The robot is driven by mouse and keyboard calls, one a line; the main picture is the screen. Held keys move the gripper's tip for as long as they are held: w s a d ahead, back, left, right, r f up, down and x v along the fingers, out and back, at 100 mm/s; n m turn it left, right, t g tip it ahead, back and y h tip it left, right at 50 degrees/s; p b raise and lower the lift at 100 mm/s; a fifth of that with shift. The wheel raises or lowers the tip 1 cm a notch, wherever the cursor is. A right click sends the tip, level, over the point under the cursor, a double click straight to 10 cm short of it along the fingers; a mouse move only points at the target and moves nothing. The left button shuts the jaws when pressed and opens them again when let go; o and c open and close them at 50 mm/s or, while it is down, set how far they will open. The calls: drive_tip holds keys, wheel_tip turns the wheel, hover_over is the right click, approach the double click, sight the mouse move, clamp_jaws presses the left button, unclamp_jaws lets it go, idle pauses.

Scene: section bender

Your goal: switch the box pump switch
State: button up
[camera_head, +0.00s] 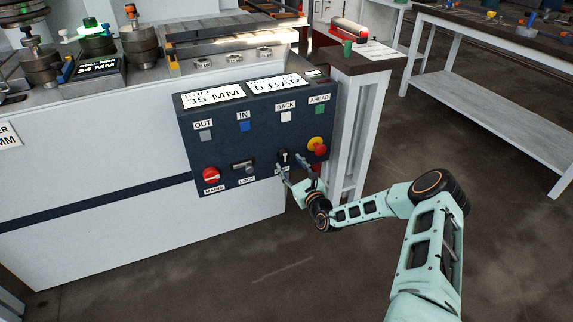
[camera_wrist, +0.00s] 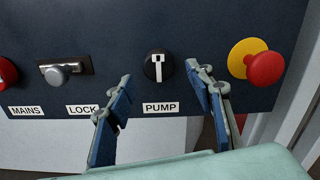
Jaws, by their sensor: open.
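The pump switch is a round black knob with a white pointer (camera_wrist: 158,66), above a white PUMP label (camera_wrist: 160,107) in the wrist view. The pointer stands about upright. In the head view the knob (camera_head: 284,156) sits low on the dark control box (camera_head: 235,150), left of the red and yellow button. My gripper (camera_wrist: 163,84) is open, with one blue-padded finger on each side of the knob in the picture. The fingers appear apart from the knob; how far they are from the panel is unclear. In the head view my gripper (camera_head: 293,166) is just in front of the box.
A red mushroom button on a yellow base (camera_wrist: 258,66) is close to the right finger. The LOCK knob (camera_wrist: 60,74) and red MAINS switch (camera_head: 210,175) are to the left. Push buttons and two displays are above. A grey post (camera_head: 345,150) stands right of the box.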

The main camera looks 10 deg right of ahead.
sight(285, 158)
drive_tip(key=shift+b+x, duration=0.4)
drive_tip(key=shift+x, duration=1.25)
